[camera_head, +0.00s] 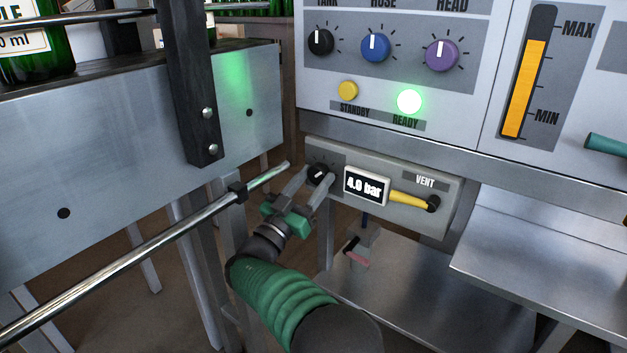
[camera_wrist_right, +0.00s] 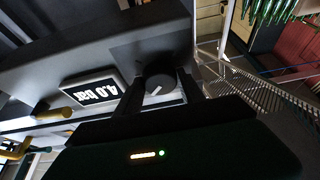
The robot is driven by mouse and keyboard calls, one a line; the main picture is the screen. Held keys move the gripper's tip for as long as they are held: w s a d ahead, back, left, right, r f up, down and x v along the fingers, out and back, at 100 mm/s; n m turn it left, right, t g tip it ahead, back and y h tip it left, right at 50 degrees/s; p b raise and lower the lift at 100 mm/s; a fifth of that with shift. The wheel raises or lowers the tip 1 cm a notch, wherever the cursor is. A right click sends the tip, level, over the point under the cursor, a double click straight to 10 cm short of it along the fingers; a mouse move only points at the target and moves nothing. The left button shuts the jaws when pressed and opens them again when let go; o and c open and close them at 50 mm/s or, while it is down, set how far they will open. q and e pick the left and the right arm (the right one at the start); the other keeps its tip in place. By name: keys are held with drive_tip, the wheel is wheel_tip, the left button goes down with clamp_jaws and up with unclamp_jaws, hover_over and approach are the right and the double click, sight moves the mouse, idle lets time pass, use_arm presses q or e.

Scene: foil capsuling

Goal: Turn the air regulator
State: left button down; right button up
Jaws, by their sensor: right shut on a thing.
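The air regulator is a black knob (camera_head: 318,174) with a white pointer mark, on a small grey panel (camera_head: 447,190) below the main control panel. A display (camera_head: 366,186) to its right reads 4.0 bar. My right gripper (camera_head: 319,178) is shut on the knob, one finger on each side. In the right wrist view the knob (camera_wrist_right: 156,82) sits between the two dark fingers (camera_wrist_right: 157,95), with the display (camera_wrist_right: 93,95) to its left. My left gripper is not in view.
A yellow vent lever (camera_head: 408,199) is right of the display. A metal rail (camera_head: 130,262) runs close on the left of my right gripper, below a conveyor side (camera_head: 110,130) with green bottles (camera_head: 35,45). The upper panel has several knobs and a lit green READY lamp (camera_head: 409,102).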

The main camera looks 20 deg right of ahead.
drive_tip(key=shift+f, duration=0.25)
drive_tip(key=o, duration=1.4)
drive_tip(key=shift+w, duration=0.1)
drive_tip(key=shift+c, duration=0.2)
drive_tip(key=shift+r, duration=0.1)
drive_tip(key=shift+r+n, duration=0.1)
drive_tip(key=shift+n, duration=0.2)
